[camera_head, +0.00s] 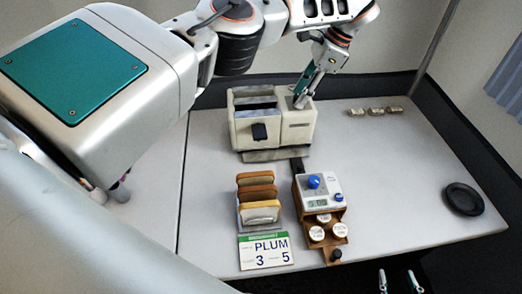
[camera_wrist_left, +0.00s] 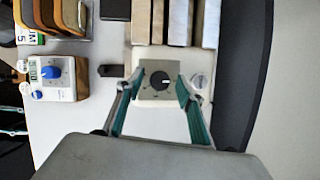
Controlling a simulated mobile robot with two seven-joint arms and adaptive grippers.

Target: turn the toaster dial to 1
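The cream toaster (camera_head: 272,133) stands at the back of the counter, with a dark lever on its front. In the left wrist view its dark round dial (camera_wrist_left: 163,80) sits on a grey square plate, with a white mark pointing right. My left gripper (camera_head: 302,100) reaches down at the toaster's right end. In the left wrist view its teal fingertips (camera_wrist_left: 162,79) are apart on either side of the dial; contact cannot be told. My right gripper (camera_head: 399,281) shows only as two separated fingertips at the bottom edge of the head view, away from the toaster.
A rack holds bread slices (camera_head: 257,192) in front of the toaster. A card reading PLUM 3 5 (camera_head: 266,251) and a blue-knobbed timer (camera_head: 318,189) above lidded jars (camera_head: 328,228) stand nearby. Small packets (camera_head: 375,111) and a black disc (camera_head: 463,199) lie right. The counter between is clear.

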